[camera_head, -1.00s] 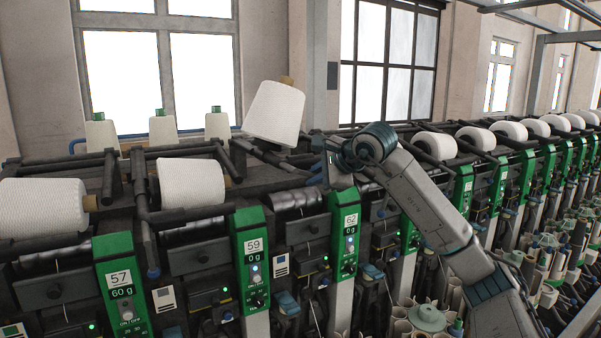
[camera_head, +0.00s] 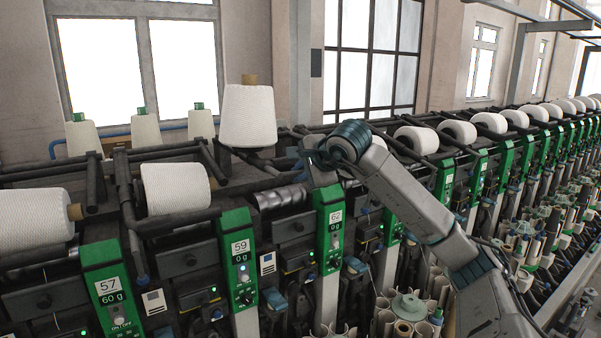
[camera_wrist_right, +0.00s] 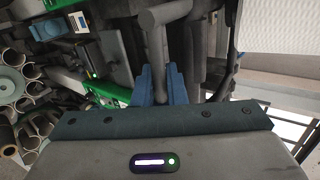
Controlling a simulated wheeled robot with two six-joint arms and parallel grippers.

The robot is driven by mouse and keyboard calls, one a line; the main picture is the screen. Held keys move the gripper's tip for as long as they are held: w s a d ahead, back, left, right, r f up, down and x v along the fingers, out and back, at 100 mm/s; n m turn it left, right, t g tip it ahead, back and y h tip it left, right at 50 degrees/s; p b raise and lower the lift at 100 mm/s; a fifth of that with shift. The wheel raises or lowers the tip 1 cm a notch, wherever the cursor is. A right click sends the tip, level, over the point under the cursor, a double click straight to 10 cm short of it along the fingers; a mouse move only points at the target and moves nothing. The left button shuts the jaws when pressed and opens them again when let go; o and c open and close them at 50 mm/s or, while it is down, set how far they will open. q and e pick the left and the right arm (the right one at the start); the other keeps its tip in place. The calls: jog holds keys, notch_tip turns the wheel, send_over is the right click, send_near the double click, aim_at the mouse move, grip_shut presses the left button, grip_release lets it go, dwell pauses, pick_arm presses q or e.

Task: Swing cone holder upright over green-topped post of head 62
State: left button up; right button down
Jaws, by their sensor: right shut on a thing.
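The white cone (camera_head: 249,117) of head 62 stands nearly upright on its cone holder at the back of the machine, its brown tube end on top. It also shows at the top right of the right wrist view (camera_wrist_right: 283,22). No green-topped post shows under this cone; it may be hidden behind it. My right gripper (camera_wrist_right: 160,84) is shut on a grey bar of the cone holder (camera_wrist_right: 155,45), just right of the cone and above the green head 62 panel (camera_head: 331,228). My left gripper is not in view.
Smaller cones with green tops (camera_head: 145,128) stand in a row behind the machine at left. Lying white cones (camera_head: 175,188) occupy the heads to the left, and several more (camera_head: 458,133) run off to the right. Dark holder bars and winding drums (camera_head: 282,196) sit close below.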

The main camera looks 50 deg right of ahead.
jog(key=c, duration=1.6)
grip_release()
jog(key=shift+s+r, duration=0.15)
jog(key=shift+s, duration=0.1)
jog(key=b+v, duration=0.4)
jog(key=v, duration=0.6)
jog(key=shift+s, duration=0.1)
jog(key=shift+a, duration=0.1)
